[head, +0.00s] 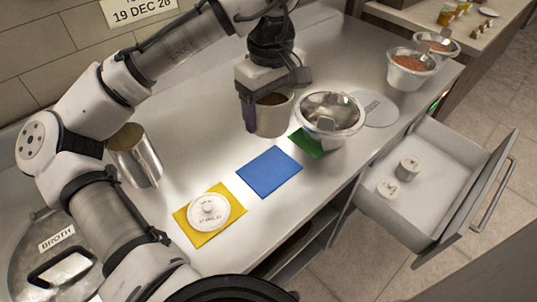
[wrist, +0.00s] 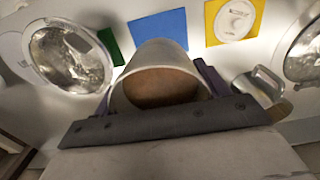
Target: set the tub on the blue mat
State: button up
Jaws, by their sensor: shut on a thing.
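The tub (head: 271,120) is a light grey round container with brown contents, upright in the head view. My gripper (head: 268,106) is shut on the tub, with a finger showing at its left side. In the wrist view the tub (wrist: 158,80) fills the middle, between the fingers of my gripper (wrist: 155,90). The blue mat (head: 269,171) lies bare on the counter, in front of the tub and apart from it. The mat also shows beyond the tub in the wrist view (wrist: 160,27). I cannot tell whether the tub's base touches the counter.
A yellow mat (head: 184,215) bears a white lid (head: 208,210). A steel bowl (head: 330,116) partly covers a green mat (head: 305,143). A metal canister (head: 136,155) stands at left. An open drawer (head: 420,206) holds two small white pieces. Bowls of red sauce (head: 410,68) stand at the far right.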

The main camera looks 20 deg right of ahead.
notch_tip(320, 180, down, 14)
jog(key=shift+f+p, duration=0.15)
jog(key=shift+p, duration=0.55)
jog(key=shift+f, duration=0.1)
jog(key=o, duration=1.2)
notch_tip(320, 180, up, 12)
jog(key=shift+r+b, duration=0.15)
jog(key=shift+b, duration=0.85)
